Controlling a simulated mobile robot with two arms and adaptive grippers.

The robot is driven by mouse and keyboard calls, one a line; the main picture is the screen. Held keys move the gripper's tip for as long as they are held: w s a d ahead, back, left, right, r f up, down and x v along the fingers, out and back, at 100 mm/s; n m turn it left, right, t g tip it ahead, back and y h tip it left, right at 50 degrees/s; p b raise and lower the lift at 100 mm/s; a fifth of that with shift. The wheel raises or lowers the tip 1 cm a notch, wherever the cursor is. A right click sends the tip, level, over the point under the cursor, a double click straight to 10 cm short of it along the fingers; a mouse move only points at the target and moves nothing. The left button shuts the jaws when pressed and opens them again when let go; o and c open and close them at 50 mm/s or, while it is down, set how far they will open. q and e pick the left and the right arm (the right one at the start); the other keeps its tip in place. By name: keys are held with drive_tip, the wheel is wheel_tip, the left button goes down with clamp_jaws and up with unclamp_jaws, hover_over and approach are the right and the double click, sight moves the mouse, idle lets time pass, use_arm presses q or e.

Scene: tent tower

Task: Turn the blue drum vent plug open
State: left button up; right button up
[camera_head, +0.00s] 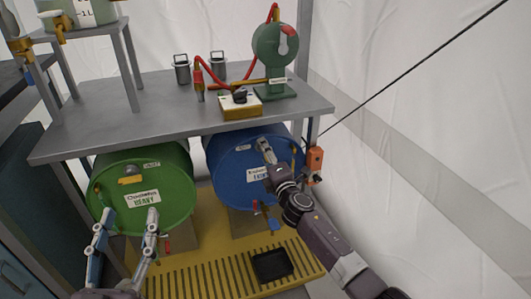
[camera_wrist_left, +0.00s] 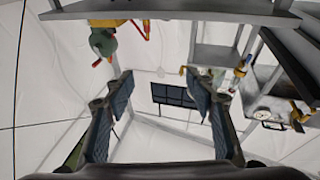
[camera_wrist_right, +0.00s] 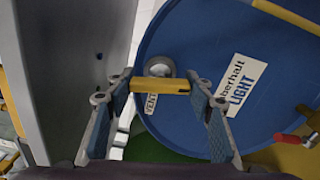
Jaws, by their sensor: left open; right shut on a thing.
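The blue drum (camera_head: 226,165) lies on its side under the grey bench, its round end facing me. In the right wrist view its face (camera_wrist_right: 185,45) carries a "LIGHT" label (camera_wrist_right: 245,85). Its vent plug has a yellow bar handle (camera_wrist_right: 162,86) on a grey round base (camera_wrist_right: 160,66), beside a "VENT" label (camera_wrist_right: 151,104). My right gripper (camera_head: 266,149) is at the drum's upper face. In its wrist view its fingers (camera_wrist_right: 164,88) are shut on the yellow handle, which lies crosswise between them. My left gripper (camera_head: 126,224) is open and empty in front of the green drum.
The green drum (camera_head: 165,196) stands left of the blue one, above a yellow slatted grate (camera_head: 200,272) with a black tray (camera_head: 272,265). The bench (camera_head: 150,115) overhangs both drums closely. An orange box (camera_head: 315,158) hangs at the bench's right leg.

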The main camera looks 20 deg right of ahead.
drive_tip(key=n, duration=0.4)
drive_tip(key=shift+f+n+p, duration=0.1)
drive_tip(key=shift+n+p, duration=0.2)
drive_tip(key=n+p, duration=0.1)
drive_tip(key=n, duration=0.5)
drive_tip(key=shift+n, duration=0.3)
use_arm(q)
wheel_tip(320, 180, down, 14)
drive_tip(key=s+a+g+y, duration=0.1)
drive_tip(key=a+g+y, duration=0.1)
drive_tip(key=g, duration=0.5)
drive_tip(key=shift+s+r+p, duration=0.15)
drive_tip(key=shift+s+p, duration=0.15)
drive_tip(key=shift+p, duration=0.15)
use_arm(e)
drive_tip(key=shift+n, duration=0.8)
use_arm(q)
drive_tip(key=shift+a, duration=0.1)
use_arm(e)
drive_tip(key=shift+f, duration=0.1)
drive_tip(key=o, duration=1.2)
drive_tip(key=s, duration=1.2)
drive_tip(key=shift+d, duration=0.25)
